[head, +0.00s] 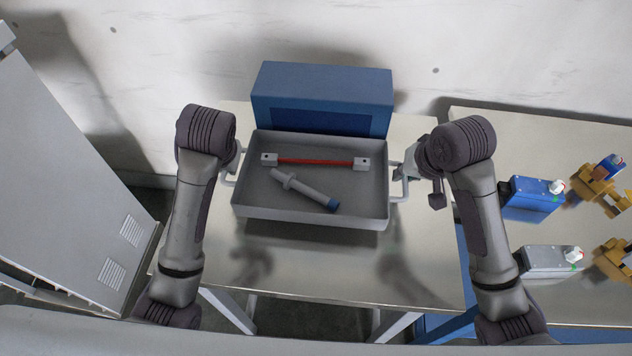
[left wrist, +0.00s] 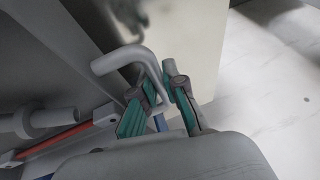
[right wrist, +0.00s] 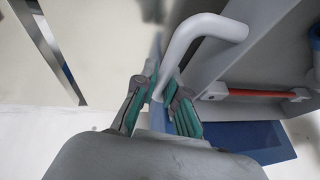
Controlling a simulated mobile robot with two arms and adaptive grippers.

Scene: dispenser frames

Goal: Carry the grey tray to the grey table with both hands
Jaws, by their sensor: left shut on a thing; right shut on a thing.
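The grey tray (head: 310,212) is over the metal-topped grey table (head: 330,275), in front of a blue box. I cannot tell whether it touches the tabletop. In it lie a red bar with pale end blocks (head: 315,162) and a pale tube with a blue end (head: 305,190). My left gripper (head: 233,165) is shut on the tray's left handle; the left wrist view shows its teal-padded fingers (left wrist: 160,97) around that handle (left wrist: 125,60). My right gripper (head: 403,171) is shut on the right handle, which also shows in the right wrist view (right wrist: 195,35).
The blue box (head: 322,85) stands close behind the tray. A grey cabinet (head: 75,190) stands at left. The tabletop in front of the tray is clear.

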